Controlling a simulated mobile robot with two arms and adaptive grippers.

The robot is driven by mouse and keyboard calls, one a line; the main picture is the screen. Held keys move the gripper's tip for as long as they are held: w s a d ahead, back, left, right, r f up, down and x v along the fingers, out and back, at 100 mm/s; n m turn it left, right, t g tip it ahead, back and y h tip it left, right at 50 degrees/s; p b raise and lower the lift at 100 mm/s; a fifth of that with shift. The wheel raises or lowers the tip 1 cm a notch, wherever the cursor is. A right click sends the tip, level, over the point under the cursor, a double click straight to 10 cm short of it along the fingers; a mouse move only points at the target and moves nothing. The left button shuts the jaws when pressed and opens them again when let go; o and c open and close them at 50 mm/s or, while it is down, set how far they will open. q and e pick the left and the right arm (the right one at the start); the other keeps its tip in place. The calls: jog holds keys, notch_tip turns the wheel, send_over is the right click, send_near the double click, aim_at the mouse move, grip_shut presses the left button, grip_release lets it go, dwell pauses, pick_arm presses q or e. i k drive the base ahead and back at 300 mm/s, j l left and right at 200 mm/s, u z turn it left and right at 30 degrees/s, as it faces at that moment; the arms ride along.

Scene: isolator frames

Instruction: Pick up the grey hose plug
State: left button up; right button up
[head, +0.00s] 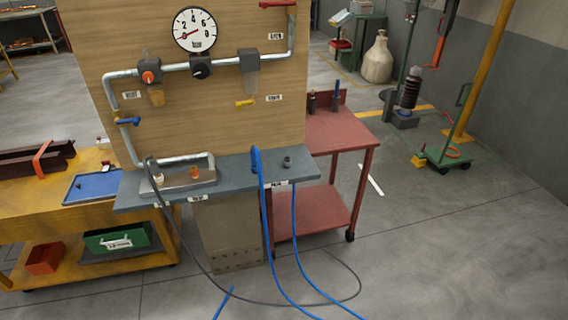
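A small dark grey fitting (287,162) stands on the right part of the grey bench top (228,170). It looks like a plug or socket, but it is too small to tell which. A dark grey hose (187,248) hangs from the left end of the bench, beside a metal tray (176,183), and loops over the floor. Its upper end is near the tray's back left corner, and I cannot make out a plug there clearly. Neither of my grippers is in view.
A blue hose (264,210) hangs over the bench front to the floor. A pipe panel (200,110) with a gauge (195,30) stands behind the bench. A red cart (340,136) is at right, a yellow workbench (60,230) at left.

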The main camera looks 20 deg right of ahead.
aim_at(154, 162)
jog(key=i+l+u, duration=0.15)
jog(key=u, duration=0.2)
jog(key=i+l+u, duration=0.15)
jog(key=l+u, duration=0.15)
jog(key=i+l+u, duration=0.1)
jog(key=l+u, duration=0.25)
jog(key=j, duration=0.05)
